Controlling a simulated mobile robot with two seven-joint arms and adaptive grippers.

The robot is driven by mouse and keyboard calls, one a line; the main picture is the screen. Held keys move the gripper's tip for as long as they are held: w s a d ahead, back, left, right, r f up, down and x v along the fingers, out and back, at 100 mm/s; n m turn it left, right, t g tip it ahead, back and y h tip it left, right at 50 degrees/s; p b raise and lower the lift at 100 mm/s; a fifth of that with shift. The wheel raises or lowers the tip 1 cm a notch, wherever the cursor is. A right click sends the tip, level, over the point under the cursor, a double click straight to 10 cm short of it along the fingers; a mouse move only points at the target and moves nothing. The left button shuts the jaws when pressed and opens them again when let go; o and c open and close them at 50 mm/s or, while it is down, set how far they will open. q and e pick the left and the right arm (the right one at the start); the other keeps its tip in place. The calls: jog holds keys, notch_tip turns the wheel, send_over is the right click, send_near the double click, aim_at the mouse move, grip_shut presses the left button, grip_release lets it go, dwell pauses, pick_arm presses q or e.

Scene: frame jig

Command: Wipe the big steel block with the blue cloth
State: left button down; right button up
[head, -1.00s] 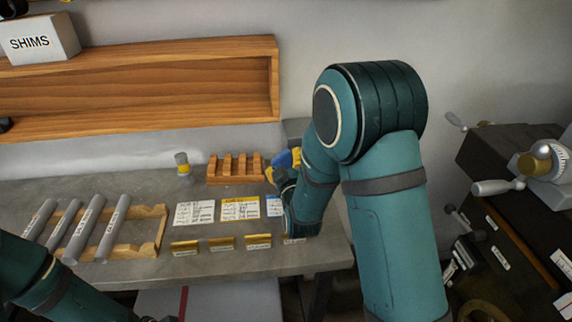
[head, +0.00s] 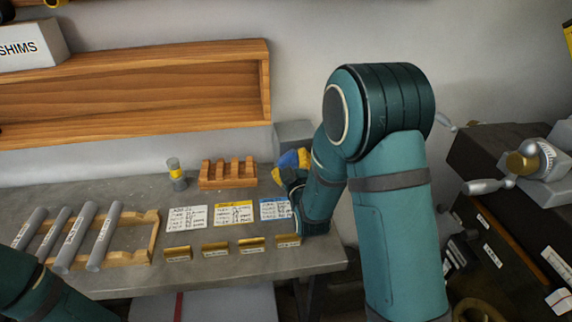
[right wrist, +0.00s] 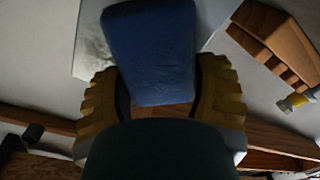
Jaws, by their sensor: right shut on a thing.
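My right gripper (head: 291,167) is shut on the blue cloth (head: 290,158), with its yellow fingertips on either side of it. In the right wrist view the cloth (right wrist: 152,50) shows as a blue pad between the two fingers (right wrist: 160,92). The big steel block (head: 293,132) stands at the back of the bench by the wall, just behind the gripper and partly hidden. In the right wrist view a pale face of the block (right wrist: 92,42) with a dark smudge lies beside the cloth. I cannot tell whether they touch. My left gripper is out of view.
A slotted wooden rack (head: 228,183) and a small grey-and-yellow cylinder (head: 177,174) stand left of the block. Printed cards (head: 233,212), brass pieces (head: 214,249) and grey rods on a wooden frame (head: 152,240) lie nearer. A wooden shelf (head: 130,128) hangs above.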

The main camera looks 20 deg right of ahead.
jog(key=s+d, duration=0.1)
jog(key=d, duration=0.6)
dwell(0.6)
jog(key=shift+a, duration=0.1)
jog(key=shift+w+a, duration=0.2)
jog(key=shift+a, duration=0.75)
jog(key=shift+w+a, duration=0.2)
jog(key=shift+a, duration=0.7)
jog(key=shift+w+a, duration=0.15)
jog(key=shift+a, duration=0.7)
jog(key=shift+w+a, duration=0.1)
jog(key=shift+a, duration=0.7)
jog(key=shift+a, duration=0.1)
